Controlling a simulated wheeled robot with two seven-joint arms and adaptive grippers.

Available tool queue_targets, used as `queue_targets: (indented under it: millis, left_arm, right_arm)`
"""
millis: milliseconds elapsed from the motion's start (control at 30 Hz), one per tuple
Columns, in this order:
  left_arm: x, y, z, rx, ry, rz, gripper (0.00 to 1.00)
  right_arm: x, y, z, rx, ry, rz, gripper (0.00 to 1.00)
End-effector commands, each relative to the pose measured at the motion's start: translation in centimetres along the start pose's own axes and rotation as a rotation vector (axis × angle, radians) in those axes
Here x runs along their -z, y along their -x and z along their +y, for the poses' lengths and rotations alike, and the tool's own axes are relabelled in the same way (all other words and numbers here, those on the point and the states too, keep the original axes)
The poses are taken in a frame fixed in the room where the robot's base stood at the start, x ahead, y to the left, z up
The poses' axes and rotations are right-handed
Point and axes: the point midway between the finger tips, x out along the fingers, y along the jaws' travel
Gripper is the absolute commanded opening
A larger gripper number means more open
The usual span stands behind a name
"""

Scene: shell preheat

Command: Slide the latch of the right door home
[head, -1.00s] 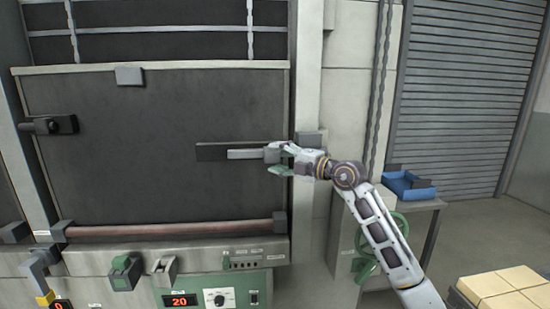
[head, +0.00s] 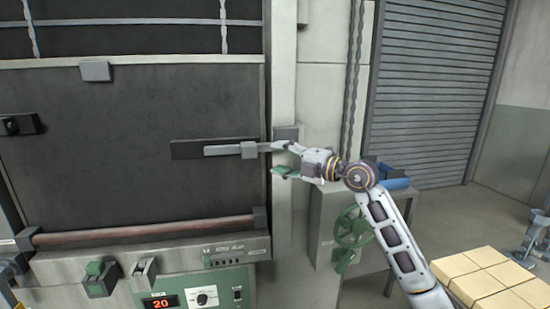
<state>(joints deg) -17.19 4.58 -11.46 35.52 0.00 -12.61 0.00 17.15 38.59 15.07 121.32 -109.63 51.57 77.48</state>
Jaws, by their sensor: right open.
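The right door (head: 130,110) is a large dark panel, shut in its frame. Its latch is a pale grey sliding bar (head: 222,150) with a block-shaped knob (head: 249,150), on a dark backing plate (head: 186,150). A grey keeper block (head: 286,133) sits on the frame at the door's right edge. My right gripper (head: 277,159) is open, just right of the knob, with its fingers in front of the door's edge and the frame. The fingers partly hide the bar's right end, so I cannot tell how far it reaches into the keeper. My left gripper is not in view.
A control panel with a red display (head: 160,302) is below the door. A green handwheel (head: 351,226) and a blue bin (head: 392,178) are to the right. Pale bricks (head: 490,280) are stacked at the lower right. Open floor lies before the roller shutter (head: 430,90).

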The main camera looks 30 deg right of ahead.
Motion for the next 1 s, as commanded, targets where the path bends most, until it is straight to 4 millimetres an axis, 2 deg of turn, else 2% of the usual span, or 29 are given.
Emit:
queue_targets:
  millis: [200, 800, 1000]
  left_arm:
    - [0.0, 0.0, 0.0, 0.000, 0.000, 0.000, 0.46]
    - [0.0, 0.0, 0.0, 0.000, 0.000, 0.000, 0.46]
    - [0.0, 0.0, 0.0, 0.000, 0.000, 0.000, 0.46]
  right_arm:
    - [0.0, 0.8, 0.0, 0.000, 0.001, 0.001, 0.57]
    - [0.1, 0.8, 0.0, -0.001, 0.000, 0.001, 0.57]
    - [1.0, 0.5, 0.0, -0.040, -0.012, 0.029, 0.57]
